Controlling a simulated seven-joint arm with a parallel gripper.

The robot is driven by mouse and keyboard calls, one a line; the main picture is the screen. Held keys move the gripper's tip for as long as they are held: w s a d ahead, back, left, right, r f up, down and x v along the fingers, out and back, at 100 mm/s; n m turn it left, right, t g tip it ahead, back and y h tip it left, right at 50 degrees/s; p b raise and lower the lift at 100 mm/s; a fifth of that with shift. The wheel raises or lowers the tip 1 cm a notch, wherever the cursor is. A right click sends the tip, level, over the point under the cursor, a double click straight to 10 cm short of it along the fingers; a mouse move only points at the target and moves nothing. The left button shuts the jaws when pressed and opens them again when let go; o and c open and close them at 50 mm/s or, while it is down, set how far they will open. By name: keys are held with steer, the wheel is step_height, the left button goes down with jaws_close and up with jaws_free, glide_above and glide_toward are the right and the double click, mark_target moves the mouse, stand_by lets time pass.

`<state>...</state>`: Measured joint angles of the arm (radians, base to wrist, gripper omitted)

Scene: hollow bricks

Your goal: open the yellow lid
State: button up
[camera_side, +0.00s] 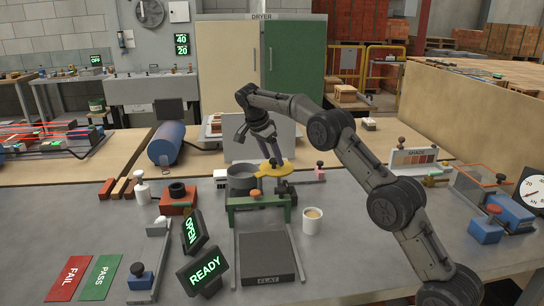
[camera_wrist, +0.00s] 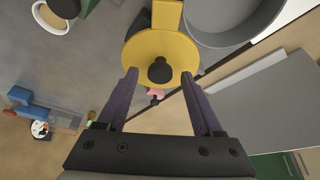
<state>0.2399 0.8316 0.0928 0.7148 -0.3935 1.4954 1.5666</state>
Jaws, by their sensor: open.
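The yellow lid (camera_side: 277,170) is a flat disc with a dark knob (camera_wrist: 160,70) and a straight yellow tab. In the side view it lies level to the right of a round grey pot (camera_side: 241,184). The wrist view shows the lid (camera_wrist: 150,48) beside the pot (camera_wrist: 235,22), whose inside is uncovered. My gripper (camera_side: 259,150) is above the lid and tilted. In the wrist view my gripper (camera_wrist: 160,76) is open, with one finger on each side of the knob and a gap to both. Whether the fingertips reach knob height is unclear.
A green stand (camera_side: 258,203) is in front of the pot and lid. A white mug (camera_side: 312,221) stands to the right, near a dark plate (camera_side: 269,258). A pale upright panel (camera_side: 285,144) is behind. A lit READY sign (camera_side: 204,271) stands front left.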

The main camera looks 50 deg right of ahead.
mark_target(265, 171)
steer(key=v, duration=0.7)
steer(key=shift+r, duration=0.2)
steer(key=shift+a, duration=0.2)
